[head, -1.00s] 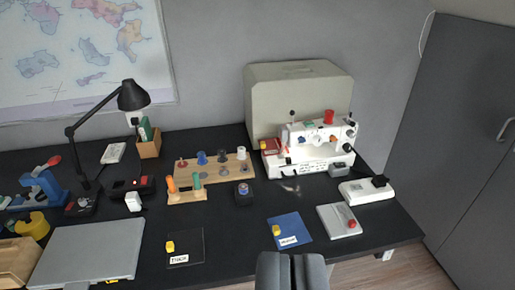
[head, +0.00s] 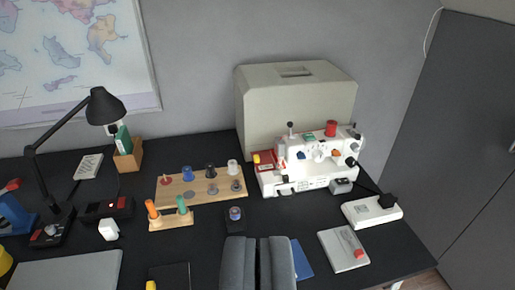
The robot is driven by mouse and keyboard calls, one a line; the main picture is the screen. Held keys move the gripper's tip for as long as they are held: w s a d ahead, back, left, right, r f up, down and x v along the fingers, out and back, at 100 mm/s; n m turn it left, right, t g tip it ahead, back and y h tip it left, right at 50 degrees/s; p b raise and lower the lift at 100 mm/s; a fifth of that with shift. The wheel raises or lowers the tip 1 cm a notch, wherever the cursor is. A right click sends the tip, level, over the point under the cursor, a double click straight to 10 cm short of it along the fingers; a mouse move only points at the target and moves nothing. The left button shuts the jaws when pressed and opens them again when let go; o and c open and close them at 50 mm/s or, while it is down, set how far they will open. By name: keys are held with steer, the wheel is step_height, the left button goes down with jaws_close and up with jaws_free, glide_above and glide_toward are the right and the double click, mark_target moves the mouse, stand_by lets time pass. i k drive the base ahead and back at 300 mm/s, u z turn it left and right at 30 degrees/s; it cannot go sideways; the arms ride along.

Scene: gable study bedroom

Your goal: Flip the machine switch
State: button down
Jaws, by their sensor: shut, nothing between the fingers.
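The white sewing machine (head: 310,165) stands on the black desk, right of centre, in front of its beige cover. Small knobs and a red spool sit on it, but I cannot tell which part, if any, is its switch. A white block (head: 372,210) with a black plug and cord lies to its right. A pale plate (head: 340,262) with a red piece (head: 359,254) lies in front of that block. My gripper (head: 258,242) is at the bottom centre, shut and empty, in front of the machine and apart from it.
A wooden spool rack (head: 200,193) and a small dark block (head: 235,219) are left of the machine. A black lamp (head: 104,106) stands at left. A blue card (head: 302,262) is partly hidden by my gripper. A dark cabinet (head: 470,150) bounds the right.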

mark_target(340, 181)
steer(key=z, duration=0.1)
steer(key=i, duration=0.55)
steer(key=u, duration=1.7)
steer(key=k, duration=1.4)
steer(key=z, duration=1.2)
steer(key=i, duration=1)
